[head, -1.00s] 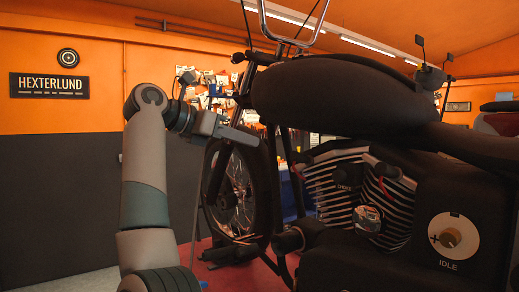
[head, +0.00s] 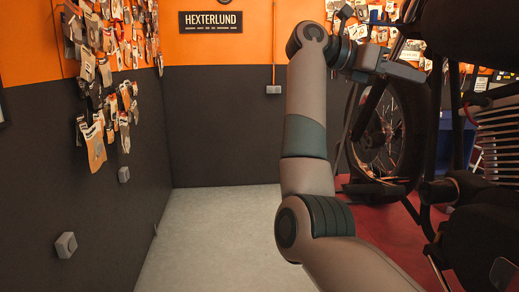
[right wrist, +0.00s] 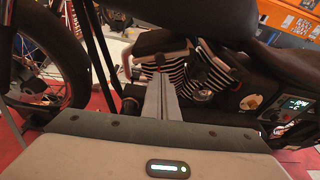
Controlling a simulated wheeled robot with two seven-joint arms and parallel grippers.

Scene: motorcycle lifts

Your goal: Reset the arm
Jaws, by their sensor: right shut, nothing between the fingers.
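My right arm (head: 306,110) rises from the bottom in the head view, bends at the top and points right. Its gripper (head: 404,71) is in front of the motorcycle's front wheel (head: 385,135) in the picture. In the right wrist view the two grey fingers (right wrist: 160,98) are together with nothing between them. They point toward the motorcycle's finned engine (right wrist: 178,68); I see no contact. My left gripper is not in view.
The motorcycle stands at the right on a red floor area (head: 385,232). A pale floor (head: 215,225) lies clear at the left. Hanging packets (head: 92,140) cover part of the dark left wall. A knob (right wrist: 251,102) and a lit display (right wrist: 294,107) show in the wrist view.

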